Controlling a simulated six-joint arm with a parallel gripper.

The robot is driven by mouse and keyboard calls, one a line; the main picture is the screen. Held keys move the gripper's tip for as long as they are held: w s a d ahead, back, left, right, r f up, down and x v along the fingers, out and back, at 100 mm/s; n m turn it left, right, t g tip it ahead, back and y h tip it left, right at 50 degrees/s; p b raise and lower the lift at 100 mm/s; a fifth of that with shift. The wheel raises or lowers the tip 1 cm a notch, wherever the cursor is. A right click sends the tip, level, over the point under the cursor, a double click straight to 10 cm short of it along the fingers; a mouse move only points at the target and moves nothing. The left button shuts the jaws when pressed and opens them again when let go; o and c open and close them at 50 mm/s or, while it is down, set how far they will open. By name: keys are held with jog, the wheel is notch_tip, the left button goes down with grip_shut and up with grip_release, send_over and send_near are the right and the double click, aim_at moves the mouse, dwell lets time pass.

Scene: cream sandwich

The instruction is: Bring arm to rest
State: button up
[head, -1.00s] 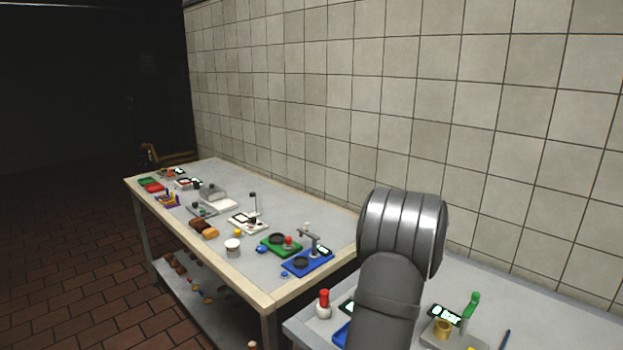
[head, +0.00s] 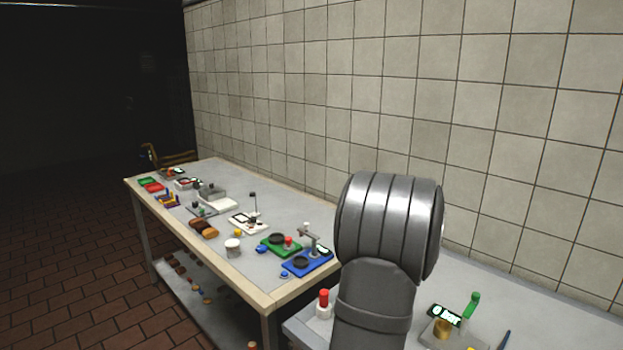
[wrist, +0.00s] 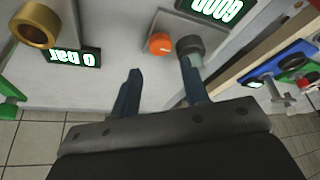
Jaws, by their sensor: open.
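My gripper (wrist: 162,82) shows in the wrist view with its two dark blue fingers apart and nothing seen between them. The right finger overlaps a dark round knob (wrist: 190,46) in the picture; I cannot tell if they touch. In the head view only my grey arm link shows, raised in front of the near table, and the gripper is out of sight there.
The near table (head: 560,315) holds a red-topped white bottle (head: 324,304), a gauge device with a brass ring (head: 442,328) and a green handle (head: 472,304). The far table (head: 290,296) carries several small devices. An orange knob (wrist: 160,43) is close to the gripper. A tiled wall stands behind.

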jog(key=v, duration=1)
